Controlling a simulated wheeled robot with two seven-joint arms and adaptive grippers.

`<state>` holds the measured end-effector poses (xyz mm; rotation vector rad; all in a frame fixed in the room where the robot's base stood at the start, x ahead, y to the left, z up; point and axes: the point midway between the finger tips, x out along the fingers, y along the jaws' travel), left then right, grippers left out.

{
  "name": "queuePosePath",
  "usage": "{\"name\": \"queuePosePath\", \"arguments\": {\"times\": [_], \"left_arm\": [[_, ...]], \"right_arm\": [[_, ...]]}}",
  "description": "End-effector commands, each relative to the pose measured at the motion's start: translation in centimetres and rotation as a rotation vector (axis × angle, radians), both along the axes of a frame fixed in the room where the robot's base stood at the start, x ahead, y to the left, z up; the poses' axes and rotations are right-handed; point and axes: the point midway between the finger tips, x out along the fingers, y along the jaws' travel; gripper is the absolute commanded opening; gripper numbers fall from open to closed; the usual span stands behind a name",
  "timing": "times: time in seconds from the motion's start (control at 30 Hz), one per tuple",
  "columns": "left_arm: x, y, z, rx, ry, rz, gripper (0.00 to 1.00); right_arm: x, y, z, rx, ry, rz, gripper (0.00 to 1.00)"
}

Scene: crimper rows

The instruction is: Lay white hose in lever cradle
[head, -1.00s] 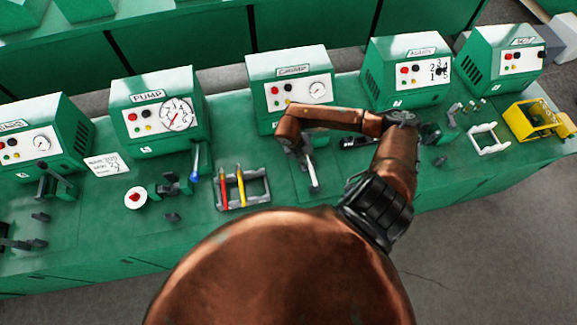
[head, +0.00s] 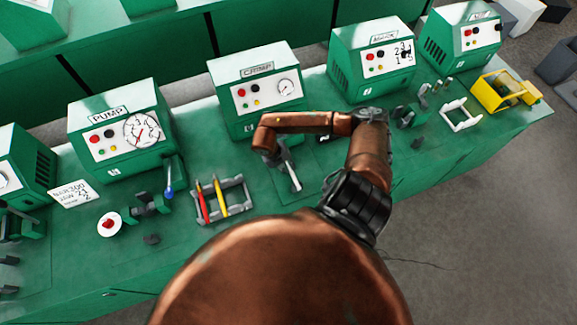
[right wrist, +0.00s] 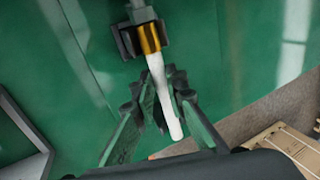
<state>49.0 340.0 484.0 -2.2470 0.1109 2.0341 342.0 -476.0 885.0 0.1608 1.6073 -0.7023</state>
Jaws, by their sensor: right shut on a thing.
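The white hose (right wrist: 160,85) with a brass end (right wrist: 149,38) shows in the right wrist view. My right gripper (right wrist: 157,88) is shut on the hose, a finger on each side; its free end hangs toward the camera. The brass end is at a dark forked block (right wrist: 128,38) on a grey rod, which looks like the lever cradle. I cannot tell whether it is seated or just over it. In the head view my right gripper (head: 275,155) is bent down before the CRIMP box (head: 255,92), with a pale hose-like piece (head: 292,176) below it. My left gripper is not in view.
A grey rack (head: 238,188) with a red and a yellow tool stands left of my gripper. The PUMP box (head: 122,130) and a blue-tipped lever (head: 169,180) are further left. A white frame (head: 461,116) and a yellow crate (head: 500,92) are at the right.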

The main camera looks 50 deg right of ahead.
Motion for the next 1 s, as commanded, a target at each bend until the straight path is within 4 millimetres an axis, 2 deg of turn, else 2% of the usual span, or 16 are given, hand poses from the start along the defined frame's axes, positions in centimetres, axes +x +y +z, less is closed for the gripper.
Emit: {"name": "queuePosePath", "arguments": {"times": [0.3,0.33,0.6,0.87,1.0], "left_arm": [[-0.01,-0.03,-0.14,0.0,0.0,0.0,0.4],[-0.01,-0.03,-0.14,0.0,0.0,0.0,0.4],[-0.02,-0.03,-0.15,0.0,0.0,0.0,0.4],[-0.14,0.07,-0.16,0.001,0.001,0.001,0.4],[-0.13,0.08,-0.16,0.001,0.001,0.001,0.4]], "right_arm": [[0.04,-0.02,-0.14,0.0,-0.001,0.0,0.0],[0.04,-0.02,-0.14,0.0,-0.001,0.0,0.14],[0.0,-0.02,-0.15,0.0,0.0,0.0,0.33],[0.0,0.0,-0.13,0.0,0.0,0.0,0.33],[0.28,0.29,0.76,0.002,-0.003,0.002,0.33]]}}
